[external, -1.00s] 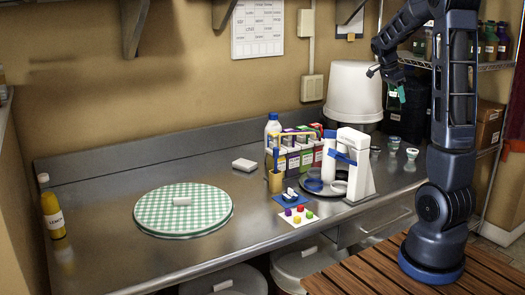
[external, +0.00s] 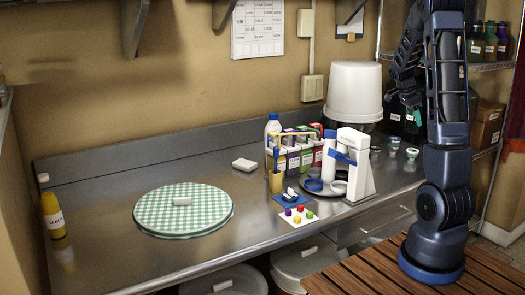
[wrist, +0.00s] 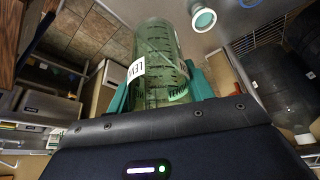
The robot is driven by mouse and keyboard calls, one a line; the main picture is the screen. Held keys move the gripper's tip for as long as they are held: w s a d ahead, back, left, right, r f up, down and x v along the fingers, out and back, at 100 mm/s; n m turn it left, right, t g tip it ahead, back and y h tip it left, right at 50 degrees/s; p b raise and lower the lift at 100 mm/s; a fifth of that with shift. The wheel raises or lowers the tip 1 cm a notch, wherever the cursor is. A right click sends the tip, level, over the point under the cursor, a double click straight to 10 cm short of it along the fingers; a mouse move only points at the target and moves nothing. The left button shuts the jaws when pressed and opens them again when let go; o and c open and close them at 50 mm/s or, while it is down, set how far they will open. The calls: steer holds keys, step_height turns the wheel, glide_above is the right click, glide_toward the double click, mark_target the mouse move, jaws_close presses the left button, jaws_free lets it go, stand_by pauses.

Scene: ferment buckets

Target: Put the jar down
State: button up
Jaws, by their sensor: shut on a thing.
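My gripper (external: 412,108) is at the right of the external view, near the shelf and the dark containers. In the wrist view my gripper (wrist: 160,88) has its teal fingers on both sides of a clear, greenish jar (wrist: 158,62). The jar is a see-through cylinder with a white label, partly readable, and dark marks on its side. It is held between the fingers; its lower part is hidden behind the gripper body. In the external view I cannot make out the jar clearly.
Small pale cups (external: 394,142) stand on the counter's right end near a white bucket (external: 354,92). A white stand (external: 356,165) and a row of cartons (external: 306,152) are further left. A round checked mat (external: 165,212) lies at left. The metal counter (external: 105,258) has free room around it.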

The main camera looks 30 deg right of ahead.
step_height(320, 180, down, 17)
steer(key=shift+r, duration=0.2)
stand_by(0.4)
steer(key=shift+f, duration=0.15)
steer(key=o, duration=1.1)
steer(key=shift+o, duration=0.2)
steer(key=a+r+n+t+y, duration=0.15)
steer(key=a+r+n, duration=0.45)
steer(key=a+r, duration=1.05)
steer(key=s+a+r+n+t+y, duration=0.1)
steer(key=s+a+r+n+t, duration=0.1)
steer(key=s+a+r+n, duration=0.3)
steer(key=s+a+r+n+t+y, duration=0.1)
steer(key=s+a+r+n+t, duration=0.2)
steer(key=s+a+n, duration=0.9)
steer(key=s+a+r, duration=0.1)
steer(key=a+r, duration=0.2)
steer(key=a, duration=0.2)
steer(key=shift+s+a, duration=0.2)
steer(key=shift+a, duration=0.2)
